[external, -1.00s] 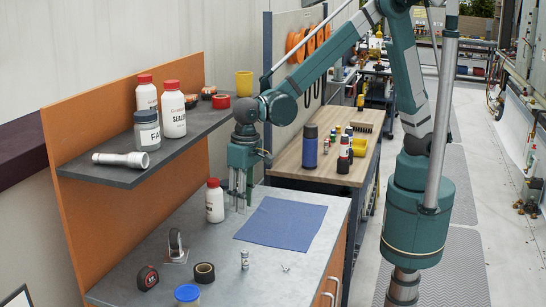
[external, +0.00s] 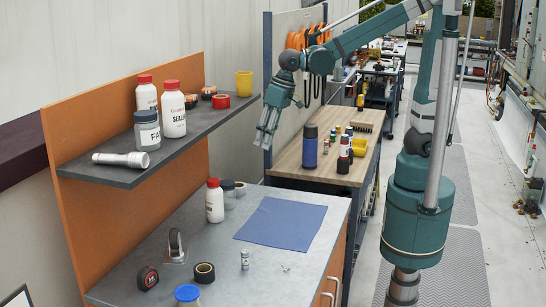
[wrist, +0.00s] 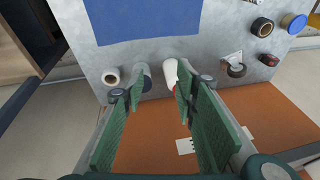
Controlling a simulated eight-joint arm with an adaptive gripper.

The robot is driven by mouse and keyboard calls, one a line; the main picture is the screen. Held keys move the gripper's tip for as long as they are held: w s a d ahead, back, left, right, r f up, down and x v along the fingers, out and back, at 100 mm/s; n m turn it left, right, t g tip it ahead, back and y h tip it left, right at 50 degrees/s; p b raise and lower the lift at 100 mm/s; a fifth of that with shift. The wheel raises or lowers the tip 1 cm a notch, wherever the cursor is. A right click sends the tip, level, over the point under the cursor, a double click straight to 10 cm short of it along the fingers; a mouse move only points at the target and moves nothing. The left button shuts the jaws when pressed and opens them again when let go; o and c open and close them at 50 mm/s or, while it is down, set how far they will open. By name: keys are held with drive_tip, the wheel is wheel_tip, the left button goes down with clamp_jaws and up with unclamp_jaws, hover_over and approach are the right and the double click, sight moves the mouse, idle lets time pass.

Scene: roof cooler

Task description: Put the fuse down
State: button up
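My gripper (external: 265,138) is raised in the air beyond the counter's far end, tilted, with nothing held. In the wrist view its two green fingers (wrist: 160,97) stand apart with a clear gap between them. A small pale cylinder with bands (external: 245,260), which looks like a fuse, stands upright on the grey counter (external: 215,262) in front of the blue mat, well apart from the gripper. Near the counter's far edge stand a grey jar (external: 229,194) and a small dark-topped round item (external: 240,188); I cannot tell what the latter is.
A white red-capped bottle (external: 214,203) stands beside the jar. The blue mat (external: 283,223) is bare. A shelf (external: 150,160) overhangs the left.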

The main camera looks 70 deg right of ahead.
drive_tip(key=s+d+t, duration=0.1)
drive_tip(key=s+d, duration=0.4)
drive_tip(key=d, duration=0.4)
drive_tip(key=s+d+t+h, duration=0.1)
drive_tip(key=s+d, duration=0.3)
drive_tip(key=d, duration=0.5)
drive_tip(key=s+d+r+n+t, duration=0.1)
drive_tip(key=s+d, duration=0.4)
drive_tip(key=d, duration=0.5)
drive_tip(key=shift+s+t, duration=0.35)
drive_tip(key=shift+t, duration=0.25)
drive_tip(key=shift+o, duration=0.6)
drive_tip(key=shift+r, duration=0.1)
